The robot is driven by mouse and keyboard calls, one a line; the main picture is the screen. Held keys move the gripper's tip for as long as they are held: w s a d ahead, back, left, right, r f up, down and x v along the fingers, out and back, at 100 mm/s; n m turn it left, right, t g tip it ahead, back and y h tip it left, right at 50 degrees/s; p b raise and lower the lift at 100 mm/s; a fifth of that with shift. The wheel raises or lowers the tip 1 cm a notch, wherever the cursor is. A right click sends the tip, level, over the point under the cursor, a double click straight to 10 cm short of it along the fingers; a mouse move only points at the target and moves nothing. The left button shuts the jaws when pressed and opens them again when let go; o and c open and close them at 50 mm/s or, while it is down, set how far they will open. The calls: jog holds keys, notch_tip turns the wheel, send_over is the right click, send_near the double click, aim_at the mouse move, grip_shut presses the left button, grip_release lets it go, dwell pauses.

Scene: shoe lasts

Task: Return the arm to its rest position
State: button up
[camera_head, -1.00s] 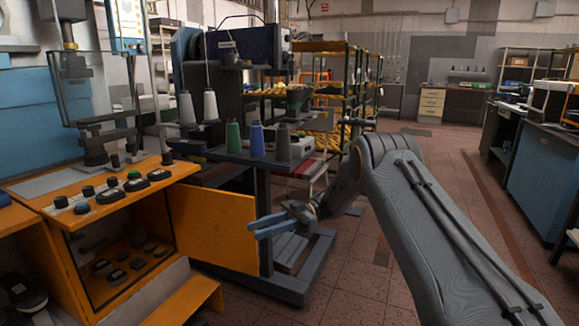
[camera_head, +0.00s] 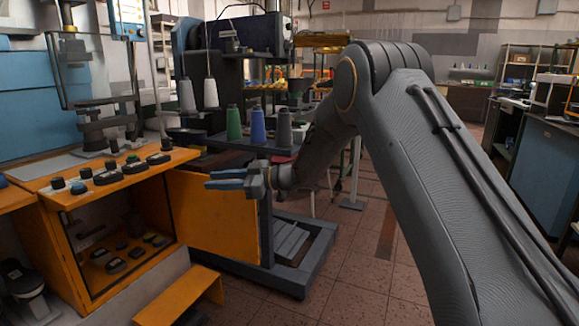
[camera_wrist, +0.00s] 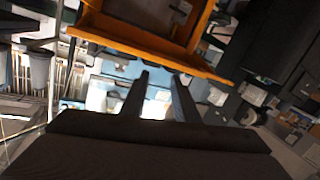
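My gripper (camera_head: 208,179) has blue fingers and points left in the head view, in front of the orange door panel of the machine. Its wrist camera view shows two dark fingers (camera_wrist: 160,76) apart with nothing held between them, so it is open and empty. My grey arm (camera_head: 440,150) is bent, its elbow high in the middle of the head view and its forearm running down to the gripper.
An orange machine cabinet (camera_head: 178,161) with an open lower compartment stands left. Its door panel (camera_head: 195,222) is close behind the gripper. A stand with green (camera_head: 233,124), blue (camera_head: 257,125) and grey spools is behind. Tiled floor (camera_head: 350,265) is clear beneath.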

jog(key=s+d+f+m+t+h+b, duration=0.6)
jog(key=s+d+f+m+h+b, duration=0.4)
jog(key=s+f+m+h, duration=0.15)
jog(key=s+d+f+m+g+h+b, duration=0.1)
jog(key=s+d+f+g+b, duration=0.2)
jog(key=s, duration=0.7)
jog(key=s+d+f+g+h, duration=0.1)
jog(key=s+d+f+g, duration=0.2)
jog(key=s, duration=0.8)
jog(key=s+d+f+m+g+h+b, duration=0.15)
jog(key=s+d+f, duration=0.3)
jog(key=s, duration=0.55)
jog(key=d+r+m+p, duration=0.2)
jog(key=d+r+p, duration=0.7)
jog(key=r+p, duration=0.4)
jog(key=d+r+m+h+p, duration=0.1)
jog(key=d+r+m+p, duration=0.2)
jog(key=d+r+p, duration=0.7)
notch_tip(320, 180, up, 3)
jog(key=p, duration=0.8)
jog(key=shift+d+h+p, duration=0.3)
